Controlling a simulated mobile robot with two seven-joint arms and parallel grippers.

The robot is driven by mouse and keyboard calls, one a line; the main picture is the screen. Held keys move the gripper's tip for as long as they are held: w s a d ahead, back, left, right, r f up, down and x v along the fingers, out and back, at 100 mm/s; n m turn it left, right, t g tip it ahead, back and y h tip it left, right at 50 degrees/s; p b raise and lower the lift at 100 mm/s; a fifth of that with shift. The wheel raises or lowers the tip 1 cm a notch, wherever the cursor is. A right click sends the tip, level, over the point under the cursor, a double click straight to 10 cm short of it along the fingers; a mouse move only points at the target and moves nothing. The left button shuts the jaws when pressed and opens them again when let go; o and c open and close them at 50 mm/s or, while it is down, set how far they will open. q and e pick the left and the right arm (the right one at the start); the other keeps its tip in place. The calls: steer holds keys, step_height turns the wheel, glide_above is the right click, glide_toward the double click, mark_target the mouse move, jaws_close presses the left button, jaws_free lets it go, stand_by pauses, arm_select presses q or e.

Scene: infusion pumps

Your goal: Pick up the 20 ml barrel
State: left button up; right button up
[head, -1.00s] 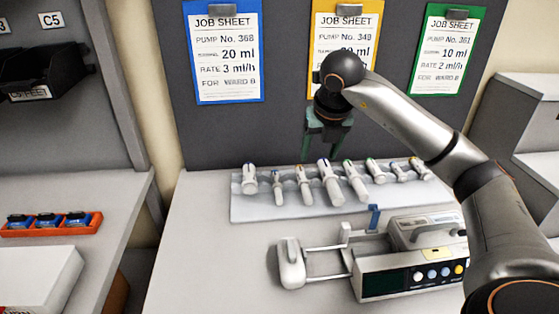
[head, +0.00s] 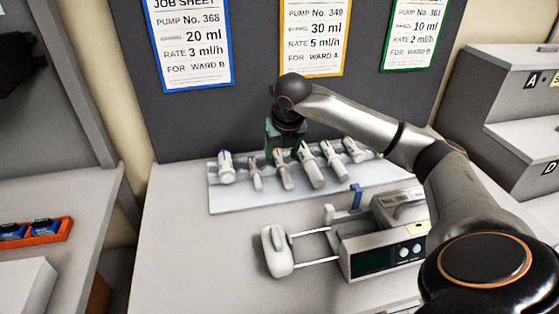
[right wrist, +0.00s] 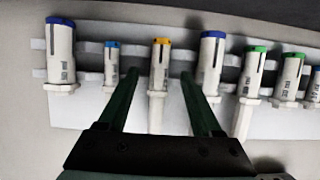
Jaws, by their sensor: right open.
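Several white syringe barrels stand in a row on a pale rack (head: 232,200), with blue, light blue, orange and green ends. Their size markings are too small to read, so I cannot tell which is the 20 ml one. My right gripper (head: 282,150) is low over the row, near the orange-ended barrel (head: 284,172). In the right wrist view its open fingers (right wrist: 160,73) lie either side of the orange-ended barrel (right wrist: 158,80), with nothing held. A larger blue-ended barrel (right wrist: 211,60) is just right of the fingers. My left gripper is out of view.
An infusion pump (head: 375,250) with a syringe carriage (head: 277,250) stands in front of the rack. Job sheets hang behind; the blue-framed sheet (head: 190,45) reads 20 ml. An orange tray (head: 45,232) is on the left counter. The table's left front is clear.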

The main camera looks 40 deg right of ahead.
mark_target(279, 161)
steer(key=shift+x, duration=1.25)
jaws_close()
